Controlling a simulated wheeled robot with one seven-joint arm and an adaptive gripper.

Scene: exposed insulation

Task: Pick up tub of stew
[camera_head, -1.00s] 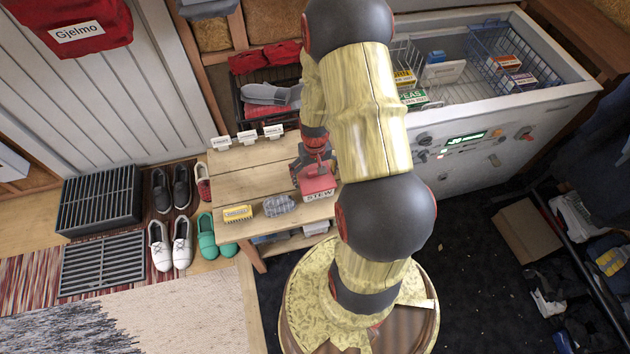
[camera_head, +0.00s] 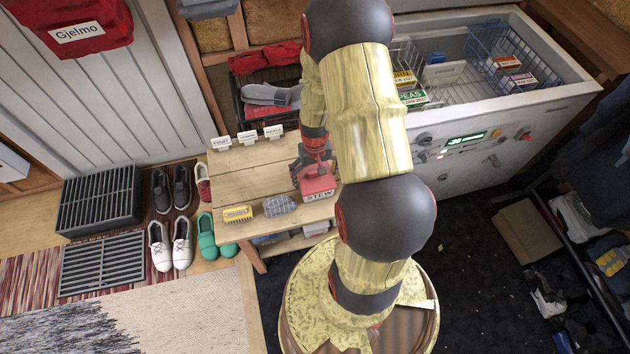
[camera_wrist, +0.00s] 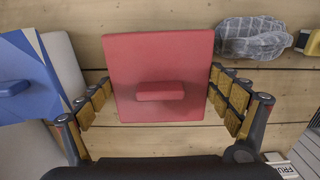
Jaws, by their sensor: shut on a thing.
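The tub of stew (camera_head: 317,184) has a red lid and a pale side lettered STEW. It is at the right front part of the wooden bench (camera_head: 232,187), in front of my arm. In the wrist view its red lid (camera_wrist: 158,60) with a raised bar fills the middle. My gripper (camera_wrist: 160,100) has a finger on each side of the tub and is shut on it; the head view shows the gripper (camera_head: 312,168) at the tub, its fingers partly hidden. I cannot tell whether the tub's base touches the bench.
A grey checked cloth item (camera_head: 279,206) and a yellow box (camera_head: 237,213) lie left of the tub on the bench. Small white label cards (camera_head: 247,137) stand along its back edge. An open chest freezer (camera_head: 470,150) holding baskets and boxes stands at the right.

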